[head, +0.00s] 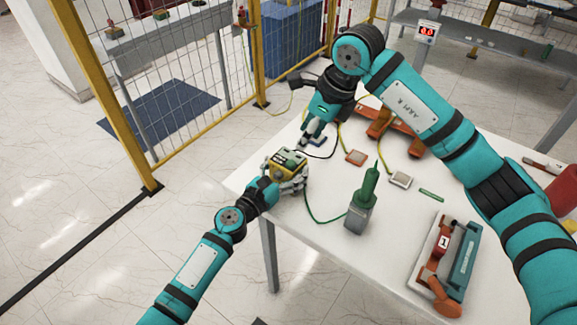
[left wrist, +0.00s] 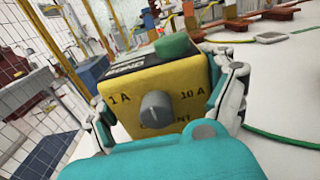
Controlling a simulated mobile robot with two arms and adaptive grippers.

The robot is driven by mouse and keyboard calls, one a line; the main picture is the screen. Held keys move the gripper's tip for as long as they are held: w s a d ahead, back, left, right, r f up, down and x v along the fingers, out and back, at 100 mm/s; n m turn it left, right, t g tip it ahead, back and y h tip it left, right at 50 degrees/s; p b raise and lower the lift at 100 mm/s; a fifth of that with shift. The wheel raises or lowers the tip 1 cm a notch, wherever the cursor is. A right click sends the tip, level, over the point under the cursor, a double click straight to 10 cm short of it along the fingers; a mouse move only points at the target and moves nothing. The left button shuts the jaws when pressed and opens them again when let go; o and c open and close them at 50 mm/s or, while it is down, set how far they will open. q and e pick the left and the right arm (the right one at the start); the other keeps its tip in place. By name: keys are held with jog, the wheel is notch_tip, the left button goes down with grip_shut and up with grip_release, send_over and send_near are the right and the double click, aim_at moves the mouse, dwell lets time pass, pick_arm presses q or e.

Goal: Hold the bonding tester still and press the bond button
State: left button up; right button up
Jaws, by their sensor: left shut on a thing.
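The bonding tester (head: 288,164) is a yellow box with a dark top and a green button, standing on the white table near its left edge. In the left wrist view its yellow face (left wrist: 158,105) shows a grey knob between "1 A" and "10 A", and the green button (left wrist: 174,46) sits on top. My left gripper (head: 287,178) is shut on the tester, one finger along each side.
A green cone-shaped object on a grey block (head: 359,217) stands right of the tester. Yellow-framed mesh fencing stands behind.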

grip_shut()
dwell(1.4)
